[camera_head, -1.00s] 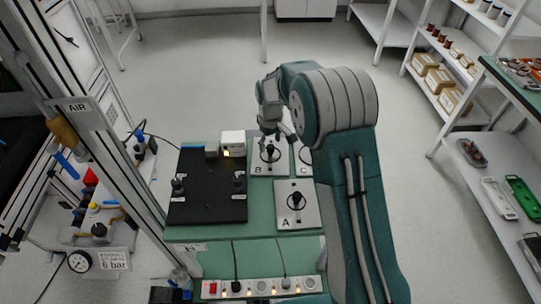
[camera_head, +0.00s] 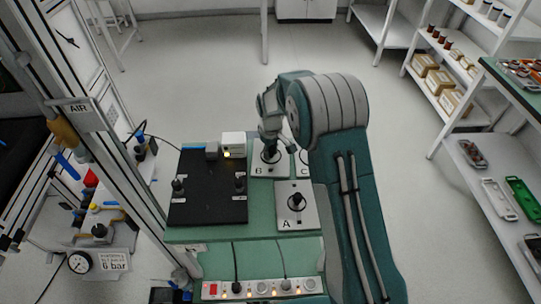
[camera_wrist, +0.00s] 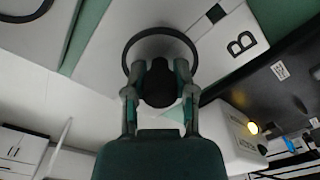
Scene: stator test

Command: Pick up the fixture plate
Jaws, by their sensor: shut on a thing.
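Fixture plate B (camera_head: 259,171) is a light grey plate with a black knob and a dark ring, lying on the green bench top. My gripper (camera_head: 271,140) is over this plate and reaches down to its knob. In the wrist view, my gripper (camera_wrist: 160,82) has its two fingers closed on either side of the black knob (camera_wrist: 160,80), with the ring around it and the letter B on the plate (camera_wrist: 205,58). Fixture plate A (camera_head: 290,220) lies nearer, with its own knob. Fixture plate C (camera_head: 304,171) is partly hidden behind my arm.
A black board (camera_head: 207,205) with several dark knobs lies left of the plates. A white box with a yellow light (camera_head: 234,140) stands at its back edge. A power strip (camera_head: 262,288) runs along the near side. Shelving (camera_head: 470,190) stands at the right.

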